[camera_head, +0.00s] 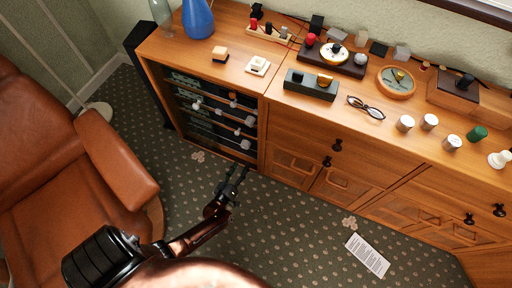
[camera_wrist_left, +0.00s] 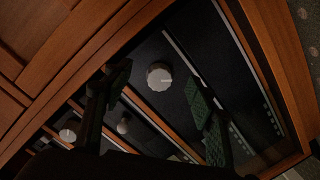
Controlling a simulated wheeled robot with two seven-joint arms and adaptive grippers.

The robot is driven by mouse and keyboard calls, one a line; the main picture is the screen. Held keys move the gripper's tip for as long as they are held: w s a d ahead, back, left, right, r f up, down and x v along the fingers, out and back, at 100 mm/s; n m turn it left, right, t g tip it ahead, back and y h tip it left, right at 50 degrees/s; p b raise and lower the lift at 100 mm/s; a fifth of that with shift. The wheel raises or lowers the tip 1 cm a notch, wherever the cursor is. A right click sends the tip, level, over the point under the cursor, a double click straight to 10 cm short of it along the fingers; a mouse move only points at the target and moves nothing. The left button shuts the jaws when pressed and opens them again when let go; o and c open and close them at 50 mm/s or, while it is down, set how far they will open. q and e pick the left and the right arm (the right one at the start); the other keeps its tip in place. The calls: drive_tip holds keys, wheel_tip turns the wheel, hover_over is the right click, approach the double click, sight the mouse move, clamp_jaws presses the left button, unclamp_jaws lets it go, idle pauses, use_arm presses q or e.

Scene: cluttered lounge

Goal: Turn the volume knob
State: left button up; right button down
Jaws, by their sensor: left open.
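A stack of dark hi-fi units (camera_head: 210,108) stands in the open left bay of the wooden cabinet. Pale round knobs stick out of their fronts; one knob (camera_head: 249,121) is at the right side. I cannot tell which is the volume knob. In the left wrist view a large white knob (camera_wrist_left: 160,76) with a ribbed rim shows between my fingers, beyond their tips. Two smaller pale knobs show lower left, one of them a middle knob (camera_wrist_left: 125,125). My left gripper (camera_head: 237,172) is open and empty, in front of the bay's lower right. My right gripper is out of view.
A brown leather armchair (camera_head: 117,158) stands at left, near my left arm. Wooden bay edges frame the units. The cabinet top (camera_head: 240,88) is cluttered with small items. A white paper sheet (camera_head: 367,255) lies on the carpet, which is otherwise mostly clear.

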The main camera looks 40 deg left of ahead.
sight(244, 147)
use_arm(q)
drive_tip(key=shift+n+t+y, duration=0.4)
drive_tip(key=shift+n+y, duration=0.4)
drive_tip(key=shift+y, duration=0.1)
drive_tip(key=w+a+b, duration=0.1)
drive_tip(key=w, duration=0.1)
drive_tip(key=w+a, duration=0.2)
drive_tip(key=w, duration=0.1)
drive_tip(key=w+a+r+b, duration=0.1)
drive_tip(key=w, duration=0.1)
drive_tip(key=shift+w+a+r+b, duration=0.1)
drive_tip(key=shift+w+a+b, duration=0.15)
drive_tip(key=shift+w+b, duration=0.1)
drive_tip(key=shift+w+a+r, duration=0.15)
drive_tip(key=shift+w+a, duration=0.05)
drive_tip(key=shift+w, duration=0.25)
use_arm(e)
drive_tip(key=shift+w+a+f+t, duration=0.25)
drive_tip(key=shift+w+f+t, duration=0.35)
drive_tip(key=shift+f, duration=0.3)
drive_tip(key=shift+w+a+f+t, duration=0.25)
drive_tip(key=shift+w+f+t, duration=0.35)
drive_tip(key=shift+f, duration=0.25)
use_arm(q)
drive_tip(key=shift+c, duration=0.7)
drive_tip(key=c, duration=1)
